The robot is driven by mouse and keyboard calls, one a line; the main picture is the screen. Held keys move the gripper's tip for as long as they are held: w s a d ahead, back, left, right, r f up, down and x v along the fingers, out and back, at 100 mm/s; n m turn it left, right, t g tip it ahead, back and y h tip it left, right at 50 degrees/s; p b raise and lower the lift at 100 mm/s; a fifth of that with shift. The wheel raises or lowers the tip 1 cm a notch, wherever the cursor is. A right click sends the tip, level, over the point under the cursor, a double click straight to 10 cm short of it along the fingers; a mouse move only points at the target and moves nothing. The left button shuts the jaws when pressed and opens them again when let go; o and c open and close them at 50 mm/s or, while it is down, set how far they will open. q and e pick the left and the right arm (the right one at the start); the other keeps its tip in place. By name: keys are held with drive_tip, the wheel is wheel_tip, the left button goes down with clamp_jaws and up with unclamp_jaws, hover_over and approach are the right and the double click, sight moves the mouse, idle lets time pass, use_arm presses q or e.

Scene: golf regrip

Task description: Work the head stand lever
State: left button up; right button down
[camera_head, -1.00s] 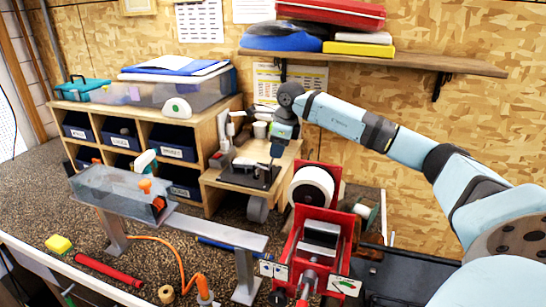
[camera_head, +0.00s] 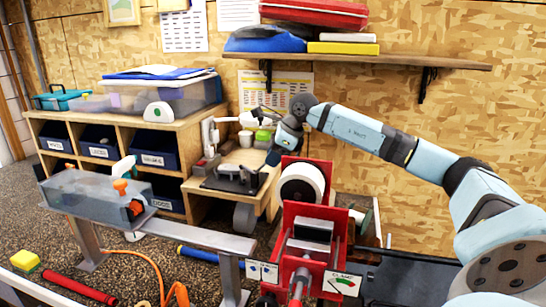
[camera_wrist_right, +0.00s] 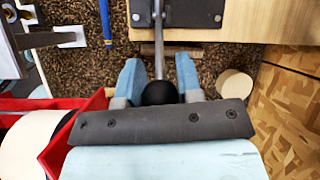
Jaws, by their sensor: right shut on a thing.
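The head stand is a dark plate (camera_head: 222,184) with upright black parts on a small wooden bench, left of centre in the head view. Its plate also shows at the top of the right wrist view (camera_wrist_right: 205,22). The lever is a thin metal rod (camera_wrist_right: 158,55) with a round black knob (camera_wrist_right: 160,93). My right gripper (camera_wrist_right: 159,80) is shut on the lever, with the knob and rod between its light blue fingers. In the head view my right gripper (camera_head: 272,157) is at the stand's right side, and the lever is mostly hidden there. My left gripper is not in view.
A red clamp station (camera_head: 338,240) with a white roll (camera_head: 302,183) stands just in front of the stand. A clear tank (camera_head: 85,196) sits on a metal rail at left. Wooden cubbies (camera_head: 185,135) with blue bins stand behind it. A shelf (camera_head: 400,60) overhangs the back.

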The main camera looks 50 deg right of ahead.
drive_tip(key=shift+f, duration=0.15)
drive_tip(key=c, duration=0.8)
unclamp_jaws()
drive_tip(key=shift+s, duration=0.1)
drive_tip(key=b+v, duration=0.1)
drive_tip(key=v, duration=1.3)
drive_tip(key=shift+c, duration=0.3)
